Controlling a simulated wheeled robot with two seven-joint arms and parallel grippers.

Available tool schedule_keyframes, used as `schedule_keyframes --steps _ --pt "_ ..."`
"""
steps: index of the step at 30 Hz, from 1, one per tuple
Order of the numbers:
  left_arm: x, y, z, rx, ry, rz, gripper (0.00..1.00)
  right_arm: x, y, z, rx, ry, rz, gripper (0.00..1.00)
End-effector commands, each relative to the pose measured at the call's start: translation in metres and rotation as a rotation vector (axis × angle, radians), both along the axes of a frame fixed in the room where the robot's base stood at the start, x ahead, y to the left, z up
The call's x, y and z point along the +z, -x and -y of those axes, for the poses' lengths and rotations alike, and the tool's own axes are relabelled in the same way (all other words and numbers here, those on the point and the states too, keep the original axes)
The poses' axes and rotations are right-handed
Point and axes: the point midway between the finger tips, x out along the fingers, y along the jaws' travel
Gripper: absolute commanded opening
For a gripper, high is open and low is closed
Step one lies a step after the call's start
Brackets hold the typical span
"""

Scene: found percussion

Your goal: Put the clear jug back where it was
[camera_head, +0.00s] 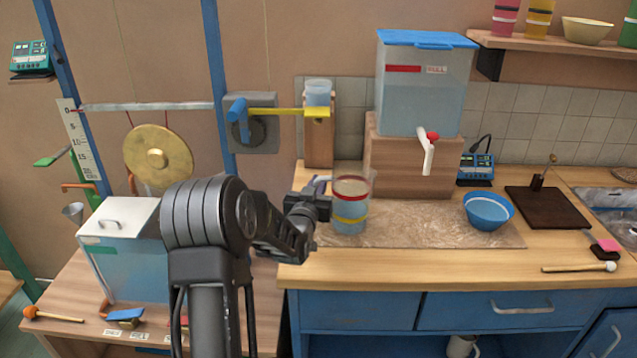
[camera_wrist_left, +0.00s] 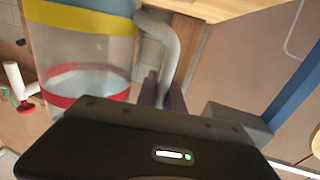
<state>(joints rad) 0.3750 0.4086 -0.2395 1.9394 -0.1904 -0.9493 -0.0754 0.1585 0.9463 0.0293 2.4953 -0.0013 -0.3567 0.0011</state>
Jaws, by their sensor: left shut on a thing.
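The clear jug (camera_head: 351,201) has a red band near its top and a yellow band lower down. It looks upright at the left end of the brown mat (camera_head: 430,225) on the counter; whether its base touches the mat I cannot tell. My left gripper (camera_head: 322,201) is at the jug's left side, shut on its grey handle (camera_wrist_left: 165,45). In the left wrist view the jug (camera_wrist_left: 88,55) fills the upper left, and liquid shows inside it. The fingertips of my left gripper (camera_wrist_left: 160,92) are partly hidden by the gripper body. My right gripper is not in view.
A water tank (camera_head: 425,95) with a white spout (camera_head: 427,152) and red knob stands on a wooden block behind the mat. A blue bowl (camera_head: 488,211) sits on the mat's right part. A small cup (camera_head: 318,92) stands on a yellow arm. A gong (camera_head: 158,156) hangs at left.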

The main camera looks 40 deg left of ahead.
Motion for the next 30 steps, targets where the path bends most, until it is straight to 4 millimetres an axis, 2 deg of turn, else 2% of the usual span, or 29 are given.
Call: schedule_keyframes --steps 9,10,18,30 --pt "-0.0008 -0.0005 -0.0002 0.0 -0.001 0.006 0.0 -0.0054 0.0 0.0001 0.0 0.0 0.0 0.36" --pt "-0.0023 -0.0001 -0.0001 0.0 -0.001 0.002 0.13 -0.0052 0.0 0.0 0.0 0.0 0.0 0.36" --pt "-0.0014 -0.0001 0.0 0.0 0.0 0.001 0.34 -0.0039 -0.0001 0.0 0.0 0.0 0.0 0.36" --pt "0.0009 0.0026 0.0009 0.0 0.0 0.0 0.34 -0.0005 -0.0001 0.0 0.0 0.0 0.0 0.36"
